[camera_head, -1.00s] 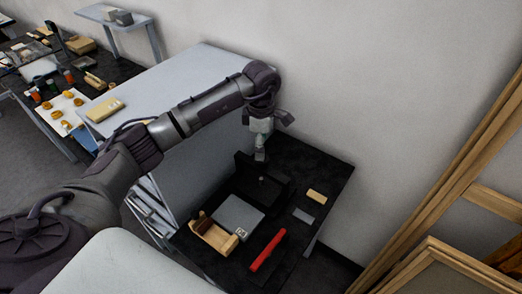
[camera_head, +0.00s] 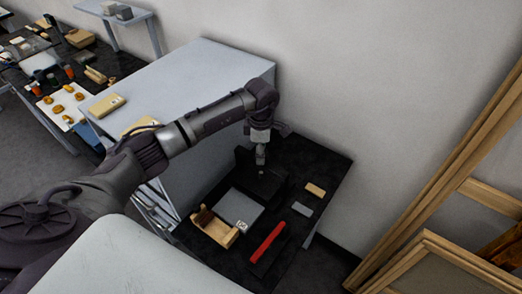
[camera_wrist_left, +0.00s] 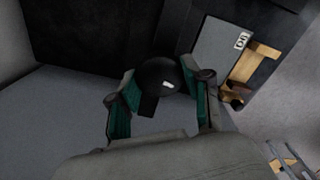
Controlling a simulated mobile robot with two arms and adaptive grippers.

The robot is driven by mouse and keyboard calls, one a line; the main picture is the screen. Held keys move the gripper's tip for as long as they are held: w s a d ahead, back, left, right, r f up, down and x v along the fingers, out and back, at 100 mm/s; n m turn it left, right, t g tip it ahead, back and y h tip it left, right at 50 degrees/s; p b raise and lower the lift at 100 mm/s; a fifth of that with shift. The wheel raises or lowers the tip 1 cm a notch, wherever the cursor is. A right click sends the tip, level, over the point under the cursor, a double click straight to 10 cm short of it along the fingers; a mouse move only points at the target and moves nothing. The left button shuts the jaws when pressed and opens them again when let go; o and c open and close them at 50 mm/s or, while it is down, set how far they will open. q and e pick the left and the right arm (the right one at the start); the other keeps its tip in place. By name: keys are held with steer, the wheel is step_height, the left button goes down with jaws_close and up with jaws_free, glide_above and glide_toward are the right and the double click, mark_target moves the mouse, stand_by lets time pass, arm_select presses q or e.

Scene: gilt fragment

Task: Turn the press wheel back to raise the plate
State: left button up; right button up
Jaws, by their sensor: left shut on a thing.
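The black press (camera_head: 266,184) stands at the back of a small black table. A flat grey plate (camera_head: 239,210) with a small white tag lies in front of it. In the left wrist view the dark round knob of the press wheel (camera_wrist_left: 158,78) sits between the green-padded fingers of my left gripper (camera_wrist_left: 160,108). In the head view my left gripper (camera_head: 260,157) points down onto the top of the press and is shut on the wheel. The gripper hides most of the wheel there. My right gripper is not in view.
A wooden holder (camera_head: 219,234), a red bar (camera_head: 267,243), a grey block (camera_head: 302,209) and a tan block (camera_head: 315,190) lie on the black table (camera_head: 318,164). A tall grey cabinet (camera_head: 200,78) stands to the left. Wooden frames (camera_head: 448,164) lean at the right.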

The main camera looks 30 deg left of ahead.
arm_select(q)
steer(key=shift+c, duration=0.9)
